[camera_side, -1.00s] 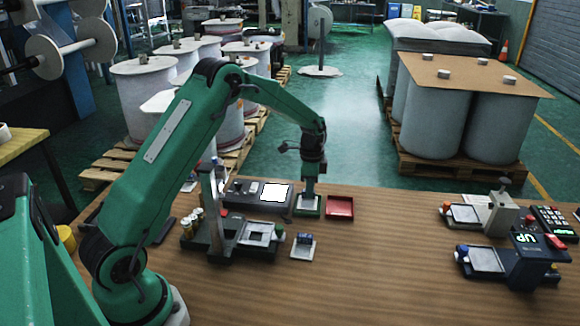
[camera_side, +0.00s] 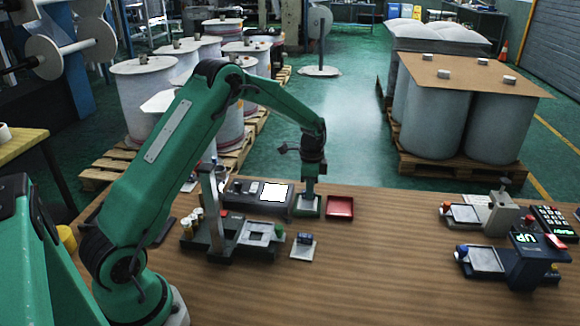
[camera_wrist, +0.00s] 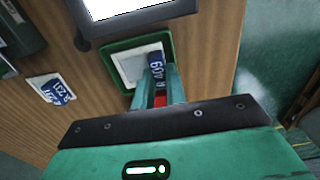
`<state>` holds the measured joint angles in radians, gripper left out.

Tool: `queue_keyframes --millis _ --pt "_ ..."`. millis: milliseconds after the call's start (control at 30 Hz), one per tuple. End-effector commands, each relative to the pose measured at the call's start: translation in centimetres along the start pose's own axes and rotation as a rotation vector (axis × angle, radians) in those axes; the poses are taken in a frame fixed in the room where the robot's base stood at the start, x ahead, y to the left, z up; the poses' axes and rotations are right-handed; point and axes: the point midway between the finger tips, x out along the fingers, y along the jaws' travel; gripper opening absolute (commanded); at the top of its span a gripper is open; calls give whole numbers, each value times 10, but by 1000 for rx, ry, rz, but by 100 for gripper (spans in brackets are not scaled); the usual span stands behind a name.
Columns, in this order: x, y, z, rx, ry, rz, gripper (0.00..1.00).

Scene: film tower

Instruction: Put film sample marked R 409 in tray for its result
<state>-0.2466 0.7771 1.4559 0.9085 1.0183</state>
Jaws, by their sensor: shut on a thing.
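The film sample marked R 409 is a pale plate (camera_wrist: 131,66) with a dark blue tab whose white lettering reads R 409 in the wrist view. My gripper (camera_wrist: 157,92) is shut on its tab. The sample lies within the outline of the green tray (camera_wrist: 109,52), low over or on its floor; I cannot tell whether it touches. In the side view my gripper (camera_side: 309,188) points down over the green tray (camera_side: 300,213). The red tray (camera_side: 340,207) stands empty just right of it. The wrist view shows red beneath my fingers.
A second sample with a blue tab (camera_side: 303,245) lies on the table in front. A lit light panel (camera_side: 273,193) stands left of the green tray. A stand with a post (camera_side: 213,220) is left; devices, including one displaying UP (camera_side: 525,260), are right. Mid-right table is clear.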

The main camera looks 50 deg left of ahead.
Motion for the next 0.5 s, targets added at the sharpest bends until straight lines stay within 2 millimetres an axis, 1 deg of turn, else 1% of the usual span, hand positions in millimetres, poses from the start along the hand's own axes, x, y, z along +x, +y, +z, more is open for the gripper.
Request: queue_keyframes --millis 433,467,500 --pt "2 0 0 0 0 0 0" --pt "2 0 0 0 0 0 15" --pt "1 0 0 0 0 0 23"
